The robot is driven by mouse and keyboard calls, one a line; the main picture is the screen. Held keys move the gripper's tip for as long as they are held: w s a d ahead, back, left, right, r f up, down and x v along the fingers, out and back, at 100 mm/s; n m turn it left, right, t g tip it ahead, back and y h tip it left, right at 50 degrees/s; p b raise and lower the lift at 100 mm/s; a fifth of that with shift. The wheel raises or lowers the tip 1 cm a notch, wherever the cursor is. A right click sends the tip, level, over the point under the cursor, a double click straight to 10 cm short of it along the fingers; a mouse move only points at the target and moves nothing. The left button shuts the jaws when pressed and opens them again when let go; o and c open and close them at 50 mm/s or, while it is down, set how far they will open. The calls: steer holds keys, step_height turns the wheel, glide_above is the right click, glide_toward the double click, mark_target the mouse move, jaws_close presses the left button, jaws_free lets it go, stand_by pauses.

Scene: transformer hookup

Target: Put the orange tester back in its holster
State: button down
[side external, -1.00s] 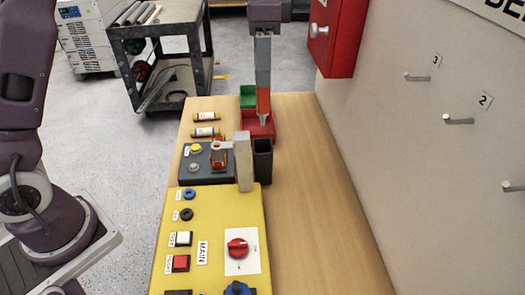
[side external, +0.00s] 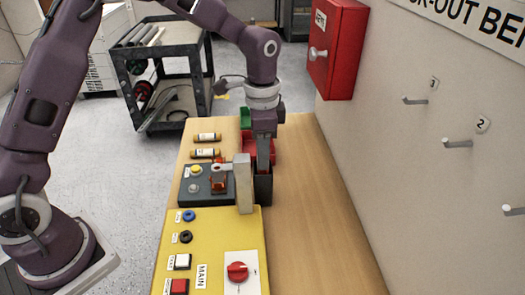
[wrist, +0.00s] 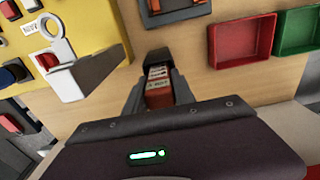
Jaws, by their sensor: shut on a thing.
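My gripper (side external: 264,162) is shut on the orange tester, pointing down at the mouth of the dark holster (side external: 263,190). The holster stands on the bench just right of the upright white bracket. In the wrist view the tester (wrist: 158,94) shows as an orange-red body with white labels between my fingers. In the side view I see no orange of the tester; the fingers and holster hide it. It appears to be at least partly inside the holster; how deep it sits I cannot tell.
The white bracket (side external: 243,185) with a ring is close left of the holster. A dark box (side external: 204,190) and yellow panel (side external: 215,225) lie left and in front. Red (side external: 262,150) and green bins are behind. The wooden bench (side external: 320,220) is clear on the right.

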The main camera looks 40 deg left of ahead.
steer(key=shift+f, duration=0.15)
steer(key=c, duration=1.1)
jaws_free()
steer(key=shift+o, duration=0.2)
step_height(320, 180, up, 12)
steer(key=shift+s+a+r, duration=0.1)
steer(key=shift+s+r, duration=0.05)
steer(key=shift+r, duration=0.15)
steer(key=s+a+r+n+t, duration=0.1)
steer(key=s+a+r+n, duration=0.1)
steer(key=s, duration=0.5)
steer(key=s+a+r+n+t, duration=0.2)
steer(key=s, duration=0.4)
steer(key=s+a+r+n+t, duration=0.1)
steer(key=s+a+r+n, duration=0.15)
steer(key=s, duration=0.45)
steer(key=s+f+n+t, duration=0.1)
steer(key=s+f+n, duration=0.1)
steer(key=s+f, duration=0.2)
steer(key=shift+s+t, duration=0.3)
steer(key=shift+s, duration=0.9)
